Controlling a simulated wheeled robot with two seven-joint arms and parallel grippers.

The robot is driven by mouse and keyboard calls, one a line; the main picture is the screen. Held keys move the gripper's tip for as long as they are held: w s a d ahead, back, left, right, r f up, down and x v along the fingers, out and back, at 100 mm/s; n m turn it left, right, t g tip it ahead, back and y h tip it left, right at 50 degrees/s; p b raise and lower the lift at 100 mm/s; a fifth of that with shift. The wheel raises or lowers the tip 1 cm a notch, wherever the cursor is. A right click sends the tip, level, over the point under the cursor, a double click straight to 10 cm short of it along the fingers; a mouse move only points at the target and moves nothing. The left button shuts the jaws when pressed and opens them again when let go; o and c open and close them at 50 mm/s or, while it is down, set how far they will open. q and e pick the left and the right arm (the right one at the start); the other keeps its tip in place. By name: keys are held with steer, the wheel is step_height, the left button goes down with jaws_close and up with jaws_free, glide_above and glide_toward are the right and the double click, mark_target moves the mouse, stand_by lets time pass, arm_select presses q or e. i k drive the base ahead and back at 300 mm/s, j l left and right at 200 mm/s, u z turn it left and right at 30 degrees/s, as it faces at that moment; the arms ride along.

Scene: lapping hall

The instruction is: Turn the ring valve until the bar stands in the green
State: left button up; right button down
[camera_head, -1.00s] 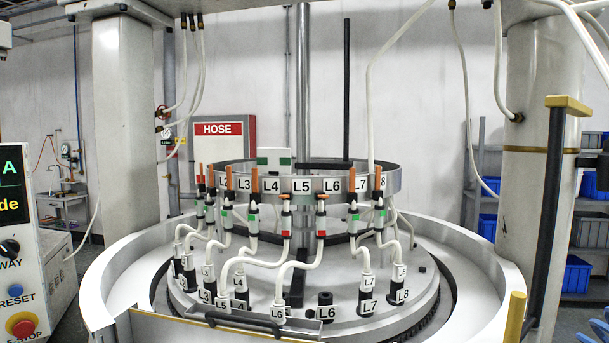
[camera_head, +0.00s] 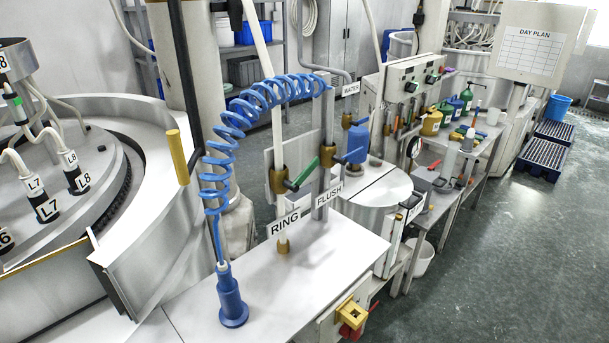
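The RING sign (camera_head: 284,224) hangs on a pipe at the back of a white-topped bench in the head view. Above it is the ring valve (camera_head: 277,181), a brass body with a lever (camera_head: 304,174) that looks green and slants up to the right. Beside it on the right is the flush valve (camera_head: 327,155) with a blue lever, above the FLUSH sign (camera_head: 329,194). A small round gauge (camera_head: 413,147) shows farther right; its needle and any green band are too small to read. Neither of my grippers is in view.
A blue coiled hose (camera_head: 217,150) ends in a blue nozzle (camera_head: 232,300) standing on the bench top (camera_head: 290,270). The round lapping machine (camera_head: 150,240) with its raised rim is at left. A bottle-laden bench (camera_head: 430,165) stands beyond.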

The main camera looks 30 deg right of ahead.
mark_target(294, 185)
steer(key=i+l, duration=0.1)
steer(key=l, duration=0.35)
steer(key=i+l, duration=0.15)
steer(key=l, duration=0.25)
steer(key=i+l+z, duration=0.1)
steer(key=l, duration=0.35)
